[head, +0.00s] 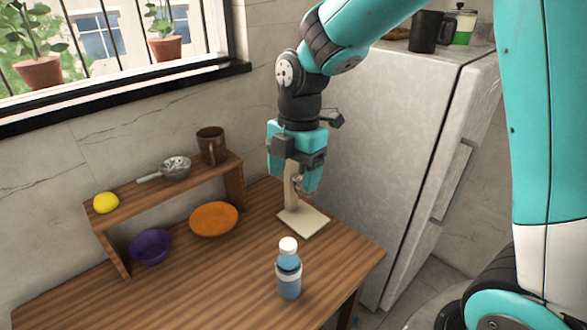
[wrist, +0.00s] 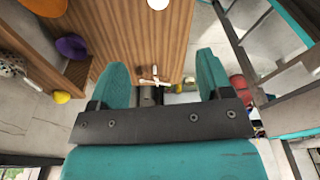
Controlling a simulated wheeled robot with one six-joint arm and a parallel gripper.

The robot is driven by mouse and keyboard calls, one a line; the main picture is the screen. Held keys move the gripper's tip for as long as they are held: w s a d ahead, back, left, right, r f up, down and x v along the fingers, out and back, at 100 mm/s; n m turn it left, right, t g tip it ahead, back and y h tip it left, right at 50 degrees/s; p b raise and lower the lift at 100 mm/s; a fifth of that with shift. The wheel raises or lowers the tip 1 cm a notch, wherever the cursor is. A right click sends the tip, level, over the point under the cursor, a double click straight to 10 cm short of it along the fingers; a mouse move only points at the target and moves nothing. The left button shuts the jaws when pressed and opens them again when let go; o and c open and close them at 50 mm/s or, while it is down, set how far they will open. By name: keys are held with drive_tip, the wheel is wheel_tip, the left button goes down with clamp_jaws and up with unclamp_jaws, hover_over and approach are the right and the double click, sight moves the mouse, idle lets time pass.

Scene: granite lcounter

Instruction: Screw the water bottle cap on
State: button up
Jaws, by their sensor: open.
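A blue translucent water bottle (head: 289,283) with a pale band stands upright near the front of the wooden table. A white cap (head: 288,245) sits on its top; I cannot tell how tightly. In the wrist view a white round top (wrist: 158,4), likely this cap, shows at the upper edge. My gripper (head: 297,172) is open and points down over a pale wooden stand, behind the bottle and apart from it. In the wrist view the fingers of my gripper (wrist: 161,72) are spread, with nothing seen held between them.
The stand (head: 303,222) has a square base and a post close under my gripper. A wooden shelf (head: 170,190) holds a lemon (head: 106,203), a strainer (head: 175,167) and a brown mug (head: 211,145). Purple (head: 151,246) and orange (head: 214,219) bowls are at the shelf. A fridge (head: 400,130) stands right.

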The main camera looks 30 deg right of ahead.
drive_tip(key=p, duration=0.2)
approach(288, 243)
drive_tip(key=shift+n, duration=0.3)
drive_tip(key=f, duration=0.6)
drive_tip(key=a+f, duration=0.1)
drive_tip(key=f, duration=0.2)
drive_tip(key=shift+s, duration=0.25)
drive_tip(key=c, duration=1)
drive_tip(key=m, duration=0.3)
drive_tip(key=shift+m, duration=0.3)
drive_tip(key=shift+s+m+t, duration=0.1)
drive_tip(key=shift+m+t, duration=0.2)
drive_tip(key=shift+m, duration=1.3)
